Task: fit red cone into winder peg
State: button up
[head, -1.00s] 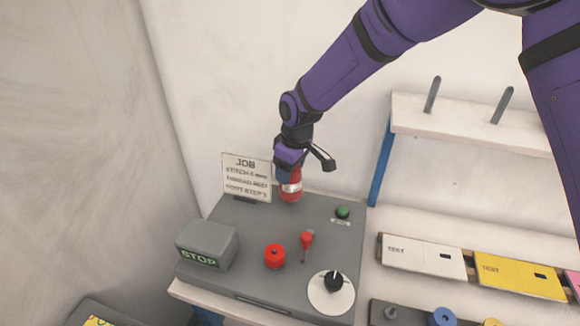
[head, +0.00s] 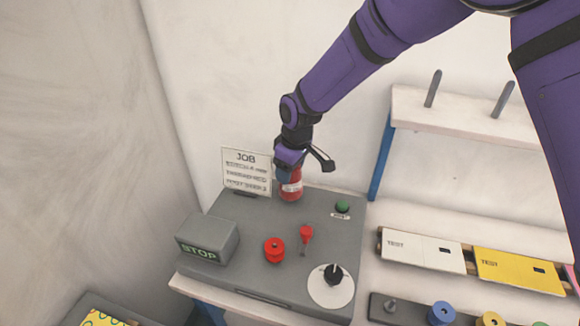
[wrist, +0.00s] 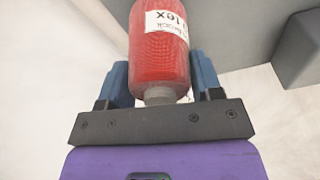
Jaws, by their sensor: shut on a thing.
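The red cone (head: 291,188), with a white label band, is in my gripper (head: 289,172) above the back of the grey machine top. The wrist view shows the red cone (wrist: 160,55) between the two blue fingers of my gripper (wrist: 162,75), which are shut on it. It looks upright in the head view. Its base is at or just above the machine top; I cannot tell whether it touches. The winder peg cannot be made out; it may be hidden by the cone.
A shelf with pegs (head: 470,125) stands at right.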

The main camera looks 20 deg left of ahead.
jog(key=shift+f, duration=0.65)
jog(key=o, duration=1.1)
jog(key=shift+r, duration=0.1)
jog(key=r, duration=0.3)
jog(key=d+r, duration=0.1)
jog(key=r, duration=0.6)
jog(key=shift+s+d+r, duration=0.25)
jog(key=shift+d+r, duration=0.05)
